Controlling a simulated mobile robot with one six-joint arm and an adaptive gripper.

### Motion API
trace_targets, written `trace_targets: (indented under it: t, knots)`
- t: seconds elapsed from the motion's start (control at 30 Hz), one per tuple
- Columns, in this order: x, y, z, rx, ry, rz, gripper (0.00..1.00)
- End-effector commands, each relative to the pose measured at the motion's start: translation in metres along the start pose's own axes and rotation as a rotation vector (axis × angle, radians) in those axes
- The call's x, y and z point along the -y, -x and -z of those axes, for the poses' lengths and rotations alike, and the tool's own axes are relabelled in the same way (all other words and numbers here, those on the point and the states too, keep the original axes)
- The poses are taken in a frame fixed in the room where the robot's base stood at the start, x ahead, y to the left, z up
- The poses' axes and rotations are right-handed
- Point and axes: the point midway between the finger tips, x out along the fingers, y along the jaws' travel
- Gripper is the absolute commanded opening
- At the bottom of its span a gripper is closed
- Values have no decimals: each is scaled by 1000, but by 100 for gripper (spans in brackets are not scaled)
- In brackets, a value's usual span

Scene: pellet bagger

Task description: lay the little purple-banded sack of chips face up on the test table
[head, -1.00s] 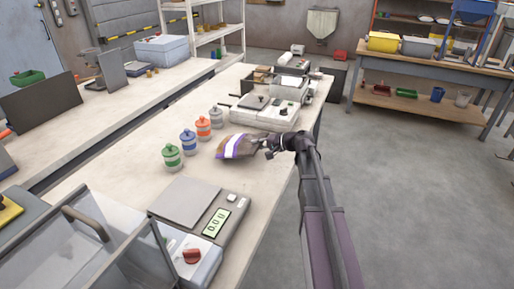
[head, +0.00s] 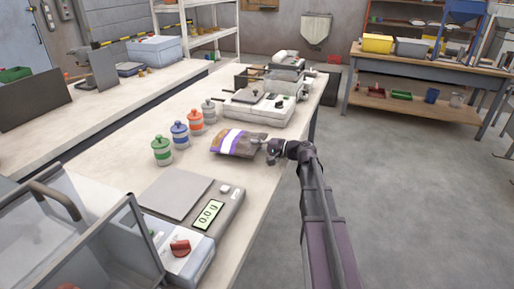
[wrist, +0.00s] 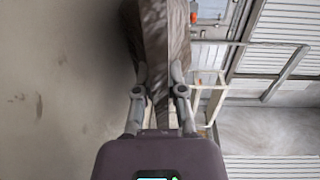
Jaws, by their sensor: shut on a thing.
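The little sack (head: 230,140) has a brown, clear-looking body with a white and purple band, and it shows in the head view over the table's right part. My gripper (head: 272,150) is shut on the sack's right end. In the wrist view the fingers (wrist: 160,82) pinch the brown sack (wrist: 165,30) from both sides. The banded side faces up toward the head camera. The sack is at or just above the pale test table (head: 120,150); I cannot tell whether it touches.
Green, blue, orange and grey-lidded jars (head: 180,135) stand in a row left of the sack. A scale (head: 190,200) reading 0.0 g is in front. A white machine (head: 262,102) stands behind. Bare tabletop lies around the sack.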

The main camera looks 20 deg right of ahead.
Motion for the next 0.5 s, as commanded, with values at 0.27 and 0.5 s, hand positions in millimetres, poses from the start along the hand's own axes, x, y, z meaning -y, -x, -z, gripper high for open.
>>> trace_targets:
  t: [0.27, 0.5]
  knots:
    - [-1, 1, 0, 0, 0, 14, 0]
    - [-1, 1, 0, 0, 0, 13, 35]
